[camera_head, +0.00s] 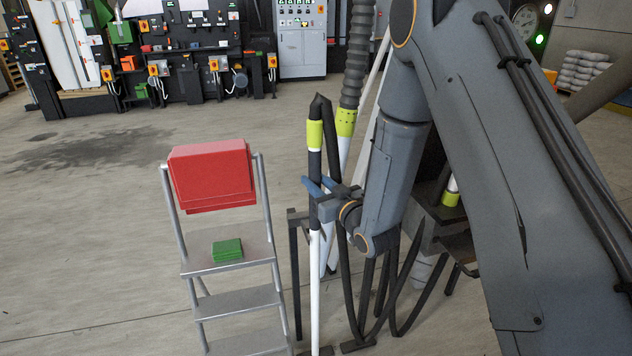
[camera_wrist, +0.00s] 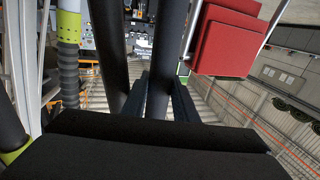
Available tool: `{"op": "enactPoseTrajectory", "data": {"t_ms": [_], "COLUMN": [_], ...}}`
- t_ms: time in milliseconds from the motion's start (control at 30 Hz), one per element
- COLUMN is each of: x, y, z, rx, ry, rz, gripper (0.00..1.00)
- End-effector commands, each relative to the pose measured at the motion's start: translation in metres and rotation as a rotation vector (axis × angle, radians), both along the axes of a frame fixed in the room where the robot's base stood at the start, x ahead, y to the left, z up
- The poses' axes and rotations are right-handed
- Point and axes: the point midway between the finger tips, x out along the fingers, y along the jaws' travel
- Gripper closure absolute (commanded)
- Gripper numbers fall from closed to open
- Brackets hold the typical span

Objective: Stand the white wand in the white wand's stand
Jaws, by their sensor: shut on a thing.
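My gripper (camera_head: 318,187), with blue fingers, is shut on the dark upper part of the white wand (camera_head: 315,290). The wand is nearly upright, with a yellow-green band above the fingers and a white tube below. A dark hose bends down from its top. In the wrist view, the wand's dark shaft (camera_wrist: 166,60) runs between the blue fingers (camera_wrist: 166,100). Dark stand frames (camera_head: 295,280) with floor feet are close around the wand's lower part. I cannot tell which is the white wand's stand, nor whether the wand's low end touches it.
A silver step ladder (camera_head: 228,300) holds a red case (camera_head: 212,175) and a green block (camera_head: 228,250), just left of the wand. A ribbed hose (camera_head: 358,55) with a yellow-green band is behind the wand. Dark hoses loop at right. Floor further left is clear.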

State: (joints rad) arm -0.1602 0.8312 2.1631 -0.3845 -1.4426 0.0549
Motion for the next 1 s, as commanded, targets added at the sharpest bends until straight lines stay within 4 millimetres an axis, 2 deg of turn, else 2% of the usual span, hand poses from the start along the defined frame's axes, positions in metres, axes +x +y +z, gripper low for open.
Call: {"op": "enactPoseTrajectory", "data": {"t_ms": [433,867,900,1000], "x": [0.0007,0.0008,0.0007,0.0005], "y": [0.0,0.0001,0.0001,0.0001], "z": [0.0017,-0.0062,-0.006,-0.0059], "rx": [0.002,0.002,0.002,0.001], "ry": [-0.005,-0.005,-0.005,-0.004], "rz": [0.0,0.0,0.0,0.0], "gripper": [1.0,1.0,0.71,0.54]}}
